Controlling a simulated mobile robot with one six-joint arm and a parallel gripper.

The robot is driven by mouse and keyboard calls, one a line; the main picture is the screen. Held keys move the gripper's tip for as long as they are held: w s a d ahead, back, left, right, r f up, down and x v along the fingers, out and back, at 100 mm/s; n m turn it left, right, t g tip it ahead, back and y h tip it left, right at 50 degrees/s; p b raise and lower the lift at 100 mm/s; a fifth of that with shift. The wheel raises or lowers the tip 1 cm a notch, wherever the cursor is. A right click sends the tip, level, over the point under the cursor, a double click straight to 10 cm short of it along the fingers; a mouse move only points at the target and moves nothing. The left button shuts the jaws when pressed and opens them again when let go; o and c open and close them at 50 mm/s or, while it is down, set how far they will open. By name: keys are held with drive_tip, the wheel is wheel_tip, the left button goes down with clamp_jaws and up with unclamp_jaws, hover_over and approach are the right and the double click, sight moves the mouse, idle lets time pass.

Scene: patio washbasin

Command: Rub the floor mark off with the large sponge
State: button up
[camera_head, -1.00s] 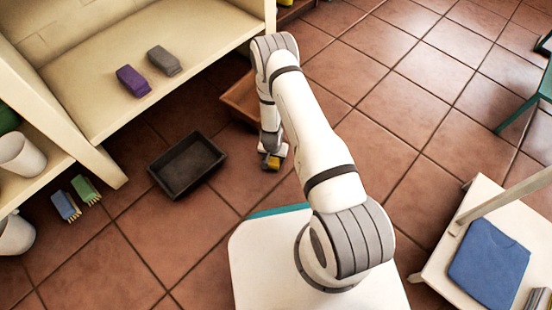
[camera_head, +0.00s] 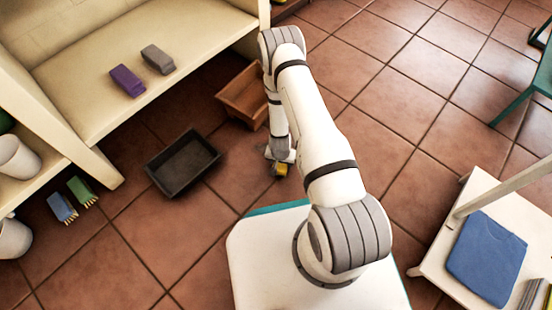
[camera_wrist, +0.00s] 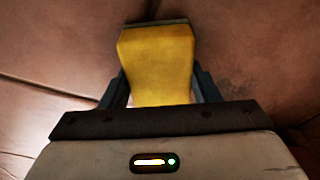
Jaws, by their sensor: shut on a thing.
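My gripper (camera_head: 279,165) is low over the tiled floor, in front of my base. It is shut on a yellow sponge (camera_head: 282,170). In the wrist view the yellow sponge (camera_wrist: 158,62) sits between the two dark fingers of my gripper (camera_wrist: 160,88), with a thin grey layer at its far end. A faint dark smudge, the floor mark (camera_wrist: 235,88), shows on the tile just right of the right finger. The sponge looks close to the floor; I cannot tell whether it touches.
A black tray (camera_head: 184,187) and a wooden box (camera_head: 236,113) stand on the floor left of my gripper. Brushes (camera_head: 82,190) lie farther left. A bench (camera_head: 85,75) holds purple and grey blocks. A white stool (camera_head: 440,262) with blue cloth (camera_head: 487,258) is at right.

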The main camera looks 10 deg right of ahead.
sight(296, 177)
drive_tip(key=shift+s+d+p, duration=0.2)
drive_tip(key=shift+s+d, duration=0.6)
drive_tip(key=shift+s, duration=0.3)
drive_tip(key=shift+s+d+p, duration=0.25)
drive_tip(key=shift+s+d, duration=0.55)
drive_tip(key=shift+s, duration=0.3)
drive_tip(key=shift+s+d+p, duration=0.2)
drive_tip(key=shift+s+d, duration=0.6)
drive_tip(key=shift+s, duration=0.3)
drive_tip(key=shift+w+r+p, duration=0.1)
drive_tip(key=shift+r+p, duration=2.1)
drive_tip(key=shift+r, duration=0.85)
drive_tip(key=shift+r+p, duration=1.05)
drive_tip(key=shift+r, duration=0.45)
drive_tip(key=shift+r, duration=0.1)
